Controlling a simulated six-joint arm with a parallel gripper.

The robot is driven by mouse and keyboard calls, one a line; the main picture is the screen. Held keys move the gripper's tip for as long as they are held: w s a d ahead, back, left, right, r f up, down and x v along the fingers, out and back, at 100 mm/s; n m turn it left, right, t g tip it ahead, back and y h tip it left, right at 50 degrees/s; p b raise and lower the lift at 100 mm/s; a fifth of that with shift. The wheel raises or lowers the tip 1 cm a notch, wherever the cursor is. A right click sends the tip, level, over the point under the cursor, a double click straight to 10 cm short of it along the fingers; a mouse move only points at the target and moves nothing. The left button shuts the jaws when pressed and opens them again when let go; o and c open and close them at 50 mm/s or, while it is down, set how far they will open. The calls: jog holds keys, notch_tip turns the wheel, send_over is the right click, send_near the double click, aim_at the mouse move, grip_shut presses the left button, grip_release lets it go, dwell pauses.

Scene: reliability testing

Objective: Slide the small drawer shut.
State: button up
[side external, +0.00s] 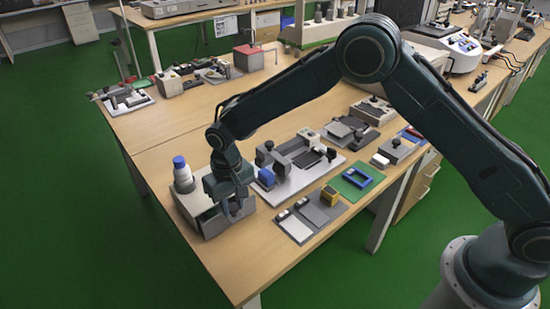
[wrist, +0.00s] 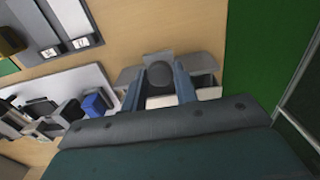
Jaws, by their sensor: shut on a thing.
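The small grey drawer unit (side external: 205,222) stands near the table's front left edge in the side view. My gripper (side external: 236,208) is lowered at its right side and covers much of the drawer front. In the wrist view, grey parts of the drawer unit (wrist: 203,62) show beyond and beside the fingers. My gripper (wrist: 159,80) has its two fingers on either side of a dark rounded knob (wrist: 160,73) and is shut on it. How far the drawer stands out is hard to tell, as the gripper and wrist hide part of it.
A light plate with fixtures and a blue block (side external: 267,177) lies to the right. Grey pads (side external: 318,212) with a yellow block (side external: 330,195) lie farther right. Bare table lies in front.

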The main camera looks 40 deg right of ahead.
jog(key=shift+w+r, duration=0.1)
jog(key=shift+w, duration=1.65)
jog(key=o, duration=0.5)
jog(key=shift+r, duration=2.45)
